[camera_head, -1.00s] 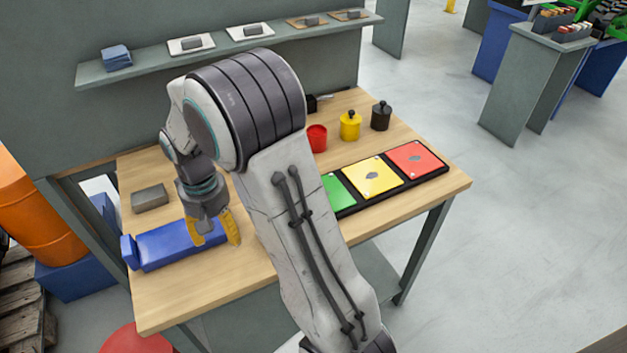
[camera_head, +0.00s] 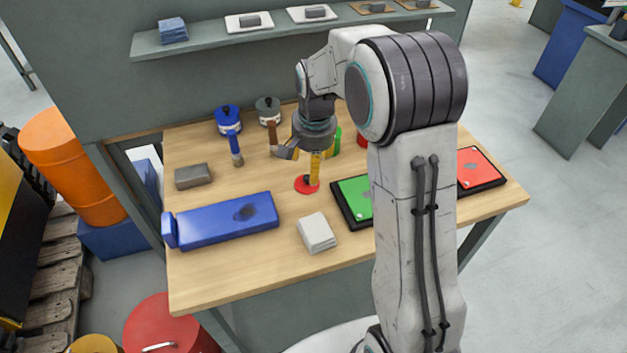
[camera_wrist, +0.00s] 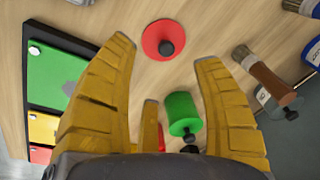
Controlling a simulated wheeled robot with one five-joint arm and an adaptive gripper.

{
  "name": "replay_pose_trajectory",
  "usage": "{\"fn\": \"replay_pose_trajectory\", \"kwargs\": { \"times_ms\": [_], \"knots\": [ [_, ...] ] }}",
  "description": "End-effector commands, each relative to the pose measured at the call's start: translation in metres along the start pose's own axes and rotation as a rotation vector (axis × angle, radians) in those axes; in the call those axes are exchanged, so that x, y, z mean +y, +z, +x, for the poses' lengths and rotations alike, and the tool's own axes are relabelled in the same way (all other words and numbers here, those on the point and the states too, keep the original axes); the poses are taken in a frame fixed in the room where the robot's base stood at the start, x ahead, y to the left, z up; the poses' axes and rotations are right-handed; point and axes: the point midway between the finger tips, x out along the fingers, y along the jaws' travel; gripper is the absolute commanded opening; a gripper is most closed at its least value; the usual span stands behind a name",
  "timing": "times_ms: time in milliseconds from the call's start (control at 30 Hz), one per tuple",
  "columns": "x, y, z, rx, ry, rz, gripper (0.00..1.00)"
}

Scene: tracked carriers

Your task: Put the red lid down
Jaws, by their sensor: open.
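The red lid (camera_head: 306,184) is a flat disc lying on the wooden table, partly hidden by a yellow finger in the head view. In the wrist view the red lid (camera_wrist: 153,37) shows its black knob upward, between and beyond my fingertips. My gripper (camera_head: 314,172) is open above the lid, pointing down. Its yellow fingers (camera_wrist: 165,50) are spread with nothing held between them. I cannot tell whether a fingertip touches the lid.
A green pot (camera_wrist: 182,112) stands close to the gripper. A blue tray (camera_head: 215,222) and white cloths (camera_head: 317,232) lie to the left and front. Brushes (camera_head: 234,146) and tins (camera_head: 228,118) stand behind. A rack with a green plate (camera_head: 352,195) is to the right.

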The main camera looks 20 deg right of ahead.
Motion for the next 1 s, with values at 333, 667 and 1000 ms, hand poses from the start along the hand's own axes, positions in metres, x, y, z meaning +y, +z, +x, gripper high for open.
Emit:
{"fn": "replay_pose_trajectory", "kwargs": {
  "times_ms": [333, 667, 1000],
  "knots": [
    [-0.001, -0.001, 0.002, 0.005, -0.005, 0.161, 0.61],
    [-0.001, -0.001, 0.023, 0.003, -0.004, 0.180, 0.61],
    [-0.002, 0.001, 0.056, 0.002, -0.003, 0.179, 0.61]
  ]
}}
